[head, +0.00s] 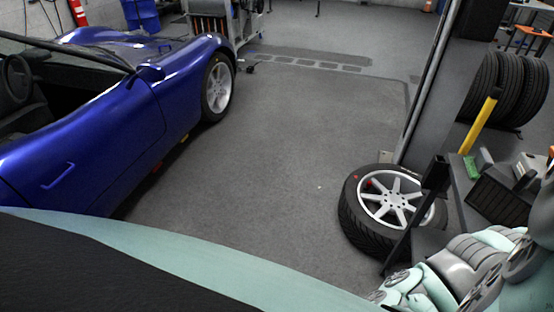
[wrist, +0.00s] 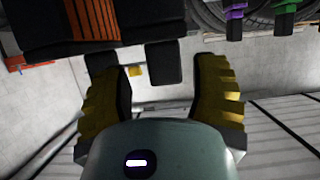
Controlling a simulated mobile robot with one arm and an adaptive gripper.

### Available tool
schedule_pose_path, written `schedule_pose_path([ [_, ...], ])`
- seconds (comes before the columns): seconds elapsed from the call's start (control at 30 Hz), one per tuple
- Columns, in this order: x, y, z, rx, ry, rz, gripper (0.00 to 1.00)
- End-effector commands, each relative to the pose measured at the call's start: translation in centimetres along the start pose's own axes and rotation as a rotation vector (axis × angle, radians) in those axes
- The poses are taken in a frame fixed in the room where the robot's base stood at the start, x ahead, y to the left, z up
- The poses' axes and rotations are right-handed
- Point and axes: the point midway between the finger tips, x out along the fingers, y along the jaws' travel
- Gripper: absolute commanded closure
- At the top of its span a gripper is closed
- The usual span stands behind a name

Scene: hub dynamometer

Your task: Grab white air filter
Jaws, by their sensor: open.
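My gripper (wrist: 162,82) is open in the wrist view, its two yellow-brown ridged fingers wide apart with nothing held between them. Beyond the fingertips are dark blocks (wrist: 163,62) and a black item with orange ribs (wrist: 92,18). I cannot clearly make out a white air filter in either view. A small pale box (head: 526,164) lies among the items on the shelf at the right of the head view; I cannot tell whether it is the filter. My gripper is not clearly visible in the head view.
A dark shelf (head: 463,190) holds a green item (head: 472,168) and a dark box (head: 497,200). A wheel (head: 355,225) lies on the floor beside it, and tyres (head: 505,85) stand behind. A blue car (head: 110,125) is at the left. The middle floor is clear.

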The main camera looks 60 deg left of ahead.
Motion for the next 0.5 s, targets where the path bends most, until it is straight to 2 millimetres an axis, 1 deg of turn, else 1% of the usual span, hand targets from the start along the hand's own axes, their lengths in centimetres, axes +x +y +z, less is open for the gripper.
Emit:
schedule_pose_path([
  [0.17,1.4,0.0,0.0,0.001,-0.002,0.005,0.40],
  [0.4,4.0,-0.2,0.1,0.001,0.002,0.004,0.40],
  [0.5,4.7,-0.2,0.2,0.002,0.000,0.004,0.40],
])
